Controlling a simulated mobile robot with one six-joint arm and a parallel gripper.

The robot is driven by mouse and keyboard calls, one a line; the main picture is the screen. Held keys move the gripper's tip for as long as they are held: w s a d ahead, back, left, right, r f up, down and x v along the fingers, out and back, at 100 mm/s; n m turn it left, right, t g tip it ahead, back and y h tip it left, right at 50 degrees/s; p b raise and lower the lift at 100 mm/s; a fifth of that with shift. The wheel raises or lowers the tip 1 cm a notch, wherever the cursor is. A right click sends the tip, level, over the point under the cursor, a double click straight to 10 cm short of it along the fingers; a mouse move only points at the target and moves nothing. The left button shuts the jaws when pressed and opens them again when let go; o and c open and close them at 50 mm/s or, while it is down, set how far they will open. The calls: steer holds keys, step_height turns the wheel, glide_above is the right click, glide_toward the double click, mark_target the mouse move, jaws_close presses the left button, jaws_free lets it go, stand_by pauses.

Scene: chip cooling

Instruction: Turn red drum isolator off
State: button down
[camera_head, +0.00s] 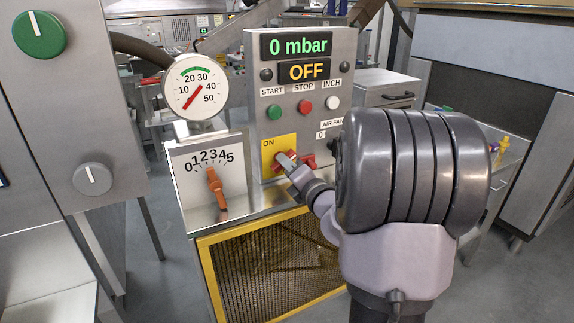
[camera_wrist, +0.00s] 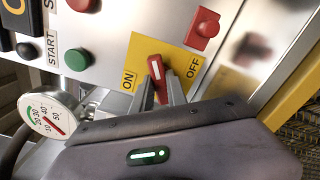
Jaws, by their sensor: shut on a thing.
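The red drum isolator handle (camera_wrist: 157,72) with a white line sits on a yellow plate (camera_wrist: 145,48) in the wrist view. The word ON is on the plate's left and OFF on its right; the handle lies between them, its visible end towards the top of the picture. My gripper (camera_wrist: 162,90) is shut on the handle, one finger on each side, hiding its lower part. In the head view my gripper (camera_head: 285,160) reaches the yellow plate (camera_head: 268,144) on the grey control panel (camera_head: 258,105); the handle is mostly hidden there.
A red block (camera_wrist: 203,28) sticks out beside the plate. Green (camera_head: 274,112), red (camera_head: 305,107) and white (camera_head: 333,102) buttons are above. A pressure gauge (camera_head: 194,92) and an orange lever (camera_head: 216,188) stand left. A yellow-framed mesh guard (camera_head: 270,265) is below.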

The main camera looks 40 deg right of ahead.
steer(key=n+b, duration=0.1)
steer(key=n, duration=0.4)
steer(key=shift+f+b, duration=0.1)
steer(key=shift+b, duration=0.2)
steer(key=n+b, duration=0.3)
steer(key=n, duration=0.3)
steer(key=shift+n, duration=0.3)
steer(key=c, duration=1.3)
jaws_free()
